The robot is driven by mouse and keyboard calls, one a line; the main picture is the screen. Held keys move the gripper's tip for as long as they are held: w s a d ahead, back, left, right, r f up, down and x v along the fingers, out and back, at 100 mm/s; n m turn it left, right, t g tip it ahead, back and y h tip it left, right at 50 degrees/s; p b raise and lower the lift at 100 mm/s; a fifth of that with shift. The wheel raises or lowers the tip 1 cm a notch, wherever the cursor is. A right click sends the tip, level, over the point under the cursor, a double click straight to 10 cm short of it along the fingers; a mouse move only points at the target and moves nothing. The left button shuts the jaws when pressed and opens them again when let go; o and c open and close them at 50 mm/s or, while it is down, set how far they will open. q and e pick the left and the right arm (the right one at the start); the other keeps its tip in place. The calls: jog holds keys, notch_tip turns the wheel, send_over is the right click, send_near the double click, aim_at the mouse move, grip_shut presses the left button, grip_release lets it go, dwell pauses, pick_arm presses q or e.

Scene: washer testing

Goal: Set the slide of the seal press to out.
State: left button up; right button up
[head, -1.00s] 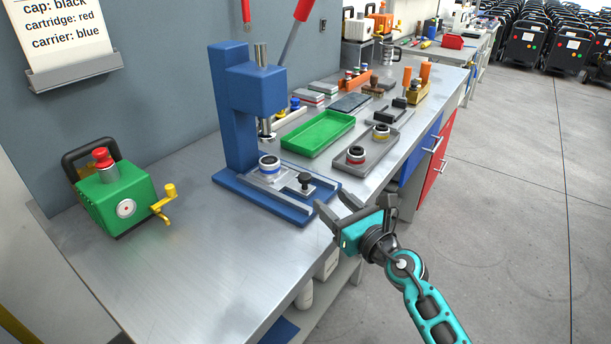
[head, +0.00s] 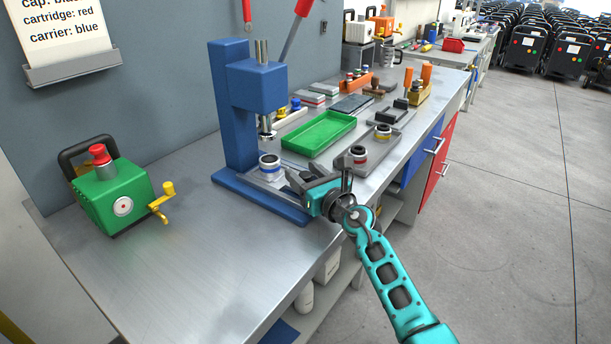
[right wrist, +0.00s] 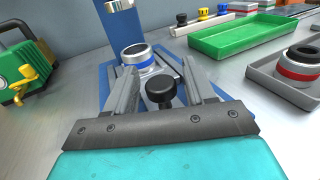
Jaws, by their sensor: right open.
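The blue seal press (head: 238,120) stands on the metal bench, with two red handles above it. A carrier with a blue ring (head: 269,165) sits on its slide (head: 268,176), below the ram. The carrier also shows in the right wrist view (right wrist: 137,57). The slide's black knob (right wrist: 160,92) is between the open fingers of my right gripper (right wrist: 160,88), with no clear contact visible. In the head view my right gripper (head: 318,180) is over the front of the press base and hides the knob. My left gripper is not in view.
A green machine (head: 115,195) with a yellow crank stands left on the bench. A green tray (head: 318,133) and a grey tray (head: 372,150) with ringed parts lie right of the press. The front left of the bench is clear.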

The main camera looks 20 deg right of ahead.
grip_shut()
dwell(0.4)
jog(key=shift+s, duration=0.1)
jog(key=s+d, duration=0.2)
jog(key=s+d+p, duration=0.1)
jog(key=s+d, duration=0.1)
jog(key=s, duration=0.1)
jog(key=s+d+p, duration=0.1)
jog(key=s+d, duration=0.1)
jog(key=shift+s, duration=0.25)
jog(key=shift+s+d, duration=0.15)
jog(key=shift+s, duration=0.05)
jog(key=shift+f, duration=0.1)
